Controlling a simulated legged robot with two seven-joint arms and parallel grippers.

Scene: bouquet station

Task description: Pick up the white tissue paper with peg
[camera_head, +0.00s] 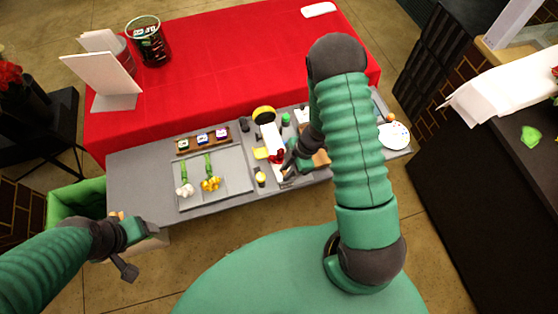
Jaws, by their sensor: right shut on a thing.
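A white strip (270,135), which looks like the white tissue paper, lies lengthwise on the grey station tabletop. A red flower-like thing (277,155) is on its lower part. My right gripper (287,170) reaches down at the lower right of the strip, with its dark fingers shut on its edge. The peg is too small to make out, and the fingers and arm hide part of this area. My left gripper (128,258) hangs in front of the table's left end, away from the paper, and its finger opening is unclear.
A grey tray (235,190) holds white and yellow flowers with green stems. A wooden rack (203,140) with small boxes stands behind it. A red-covered table (230,70) lies beyond, and a green bin (75,200) stands left. A white round plate (394,136) is at the right end.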

